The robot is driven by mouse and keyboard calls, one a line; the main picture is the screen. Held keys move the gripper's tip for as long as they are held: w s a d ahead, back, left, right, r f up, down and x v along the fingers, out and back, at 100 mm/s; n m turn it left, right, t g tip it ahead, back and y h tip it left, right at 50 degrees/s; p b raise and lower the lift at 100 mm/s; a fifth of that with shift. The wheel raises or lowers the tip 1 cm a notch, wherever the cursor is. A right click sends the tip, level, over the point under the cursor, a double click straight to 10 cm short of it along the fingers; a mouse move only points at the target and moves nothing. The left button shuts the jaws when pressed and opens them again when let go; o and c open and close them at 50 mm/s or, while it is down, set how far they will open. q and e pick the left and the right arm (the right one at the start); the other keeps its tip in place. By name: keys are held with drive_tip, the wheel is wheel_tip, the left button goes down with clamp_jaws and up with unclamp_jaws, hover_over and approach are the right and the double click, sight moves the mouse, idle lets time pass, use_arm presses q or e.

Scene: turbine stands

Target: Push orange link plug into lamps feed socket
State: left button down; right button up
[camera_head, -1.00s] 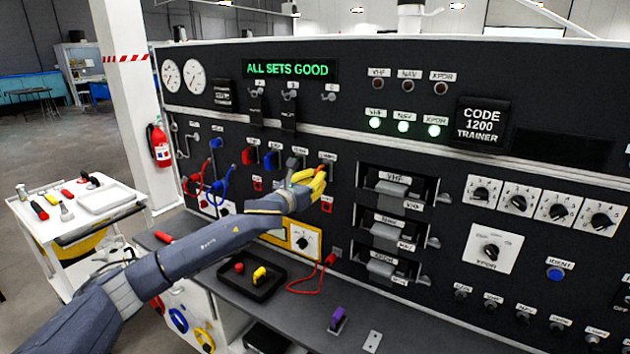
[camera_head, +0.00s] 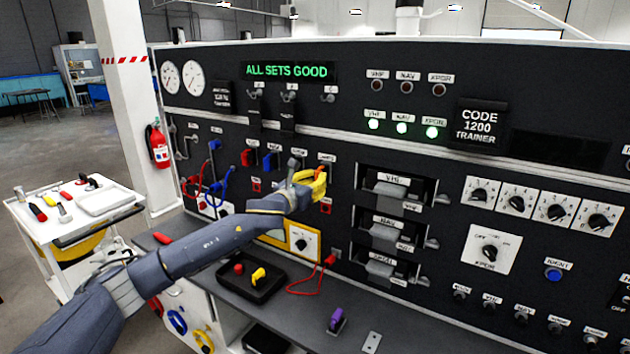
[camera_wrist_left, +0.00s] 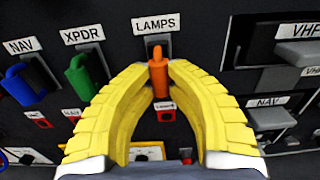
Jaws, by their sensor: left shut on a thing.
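My left gripper (camera_head: 312,185) has yellow fingers shut on the orange link plug (camera_wrist_left: 158,78), whose body shows between the fingertips in the wrist view. The plug is at the lamps feed socket (camera_wrist_left: 166,43), directly under the LAMPS label (camera_wrist_left: 155,24). The plug's narrow upper end overlaps the socket's grey face. I cannot tell how deep it sits. In the head view, the fingers mostly hide plug and socket. My right gripper is not in view.
Blue (camera_wrist_left: 28,82) and green (camera_wrist_left: 86,76) plugs sit left of the lamps socket, under the NAV and XPDR labels. Grey-handled radio units (camera_head: 391,190) stand to the right. A black tray (camera_head: 252,288) and a red lead (camera_head: 305,291) lie on the bench below.

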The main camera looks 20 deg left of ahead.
use_arm(q)
drive_tip(key=shift+w+r, duration=0.15)
drive_tip(key=c, duration=1.4)
unclamp_jaws()
drive_tip(key=shift+w+d, duration=0.15)
drive_tip(key=o, duration=0.4)
drive_tip(key=shift+s, duration=0.25)
drive_tip(key=shift+v, duration=3.45)
